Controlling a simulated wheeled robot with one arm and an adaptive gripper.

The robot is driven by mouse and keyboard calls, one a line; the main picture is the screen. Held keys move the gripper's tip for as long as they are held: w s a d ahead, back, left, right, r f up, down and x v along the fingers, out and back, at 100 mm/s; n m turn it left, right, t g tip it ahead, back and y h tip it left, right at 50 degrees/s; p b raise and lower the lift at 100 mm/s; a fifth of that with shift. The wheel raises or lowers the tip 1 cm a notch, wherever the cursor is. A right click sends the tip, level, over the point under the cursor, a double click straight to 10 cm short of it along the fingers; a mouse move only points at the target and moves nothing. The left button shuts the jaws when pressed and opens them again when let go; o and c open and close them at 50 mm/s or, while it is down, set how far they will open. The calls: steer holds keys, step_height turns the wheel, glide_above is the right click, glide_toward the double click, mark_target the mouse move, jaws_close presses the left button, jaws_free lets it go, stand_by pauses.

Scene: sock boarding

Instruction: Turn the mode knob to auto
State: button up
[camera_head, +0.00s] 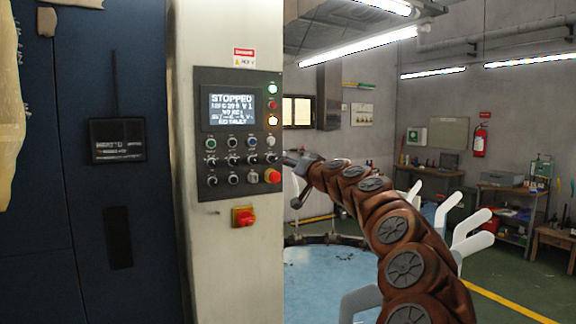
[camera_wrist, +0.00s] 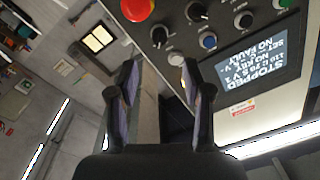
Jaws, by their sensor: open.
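The control panel (camera_head: 238,108) is on a white cabinet, with a lit screen (camera_head: 231,108) reading STOPPED. Below the screen are rows of small knobs and buttons; their labels are too small to read, so I cannot tell which is the mode knob. Black knobs (camera_head: 233,179) show there, and the wrist view shows one black knob (camera_wrist: 159,36) and another (camera_wrist: 197,12) near the top. My gripper (camera_wrist: 160,78) is open and empty, apart from the knobs. In the head view my gripper (camera_head: 301,178) is right of the panel's edge, partly blurred into the arm.
A red emergency stop (camera_head: 272,176) is at the panel's lower right, also large in the wrist view (camera_wrist: 138,8). A red-and-yellow switch (camera_head: 243,216) is below the panel. A round blue table (camera_head: 320,275) with white sock forms (camera_head: 470,240) stands right of the cabinet.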

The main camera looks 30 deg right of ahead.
steer(key=shift+s, duration=1.4)
